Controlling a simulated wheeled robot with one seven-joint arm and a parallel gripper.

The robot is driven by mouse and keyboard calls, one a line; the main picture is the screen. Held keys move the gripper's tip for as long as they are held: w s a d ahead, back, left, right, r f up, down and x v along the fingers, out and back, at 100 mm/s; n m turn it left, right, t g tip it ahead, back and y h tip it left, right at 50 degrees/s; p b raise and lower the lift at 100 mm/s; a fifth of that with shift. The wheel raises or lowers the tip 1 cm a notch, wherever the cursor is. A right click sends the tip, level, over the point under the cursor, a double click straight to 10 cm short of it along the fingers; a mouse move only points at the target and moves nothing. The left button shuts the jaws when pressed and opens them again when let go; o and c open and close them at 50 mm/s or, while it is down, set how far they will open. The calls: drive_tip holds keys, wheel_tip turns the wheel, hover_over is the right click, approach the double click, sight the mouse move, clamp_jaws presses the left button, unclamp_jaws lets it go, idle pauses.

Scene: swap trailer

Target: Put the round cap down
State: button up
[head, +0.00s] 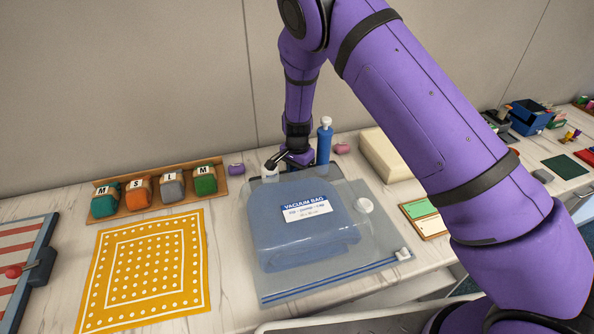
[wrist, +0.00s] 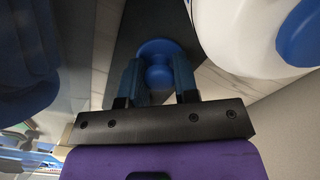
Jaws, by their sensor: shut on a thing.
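A round blue cap (wrist: 158,62) with a wide flange sits between the two fingers of my gripper (wrist: 158,82) in the wrist view. The fingers are shut on its narrower part. The cap cannot be made out clearly there. A small whitish piece (head: 270,174) shows just below the fingers. Whether the cap touches anything beneath it cannot be told.
The blue pump (head: 324,146) with a white top stands close on the right. The bag has a white round valve (head: 364,205). A wooden tray (head: 160,201) with several lettered blocks, a purple piece (head: 236,169) and a yellow cloth (head: 150,265) lie left. A cream block (head: 388,155) lies right.

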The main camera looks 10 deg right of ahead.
drive_tip(key=shift+f, duration=0.1)
drive_tip(key=o, duration=0.9)
wheel_tip(320, 180, up, 12)
drive_tip(key=shift+r, duration=0.2)
